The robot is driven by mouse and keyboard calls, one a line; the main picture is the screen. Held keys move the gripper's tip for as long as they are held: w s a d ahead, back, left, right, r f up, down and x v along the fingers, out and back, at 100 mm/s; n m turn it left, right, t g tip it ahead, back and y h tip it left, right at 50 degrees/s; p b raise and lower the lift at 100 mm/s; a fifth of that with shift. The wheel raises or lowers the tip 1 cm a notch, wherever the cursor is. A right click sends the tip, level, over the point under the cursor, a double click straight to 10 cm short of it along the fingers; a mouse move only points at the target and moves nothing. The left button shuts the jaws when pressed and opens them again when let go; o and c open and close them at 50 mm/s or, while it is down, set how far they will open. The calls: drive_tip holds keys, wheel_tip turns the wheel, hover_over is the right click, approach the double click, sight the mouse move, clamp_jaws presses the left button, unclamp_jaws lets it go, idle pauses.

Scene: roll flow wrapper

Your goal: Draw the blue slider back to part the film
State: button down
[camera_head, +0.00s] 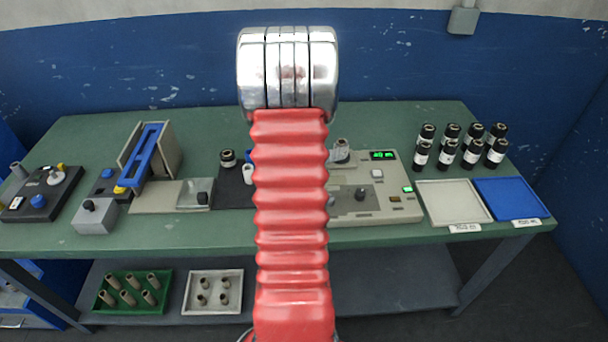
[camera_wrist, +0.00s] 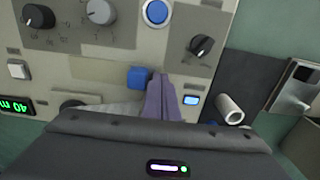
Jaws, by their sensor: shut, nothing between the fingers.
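In the wrist view a small blue block, which looks like the blue slider (camera_wrist: 139,77), stands on the beige control panel (camera_wrist: 90,70). My gripper (camera_wrist: 161,80) shows there as two purple fingers pressed together, with nothing between them. The fingertips are immediately right of the blue block; I cannot tell if they touch it. The block's lower part is close to the dark gripper body. In the head view my red arm hides the gripper and the slider. The film is not clearly seen in either view.
Around the slider are a black knob (camera_wrist: 38,17), a grey knob (camera_wrist: 101,11), a round blue button (camera_wrist: 157,12) and another black knob (camera_wrist: 201,46). A white roll (camera_wrist: 230,109) lies to the right. Trays, including a blue one (camera_head: 511,199), and several black bottles stand at the bench's right.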

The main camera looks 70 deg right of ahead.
drive_tip(key=shift+s, duration=0.1)
idle(0.6)
drive_tip(key=shift+s+d, duration=0.8)
drive_tip(key=shift+s, duration=0.7)
drive_tip(key=shift+s+d, duration=0.8)
drive_tip(key=shift+s, duration=0.75)
drive_tip(key=shift+s+d, duration=0.8)
drive_tip(key=shift+s, duration=0.7)
drive_tip(key=shift+w+a, duration=0.1)
drive_tip(key=shift+w, duration=0.05)
drive_tip(key=shift+w+a, duration=0.2)
drive_tip(key=shift+w, duration=0.2)
wheel_tip(320, 180, up, 8)
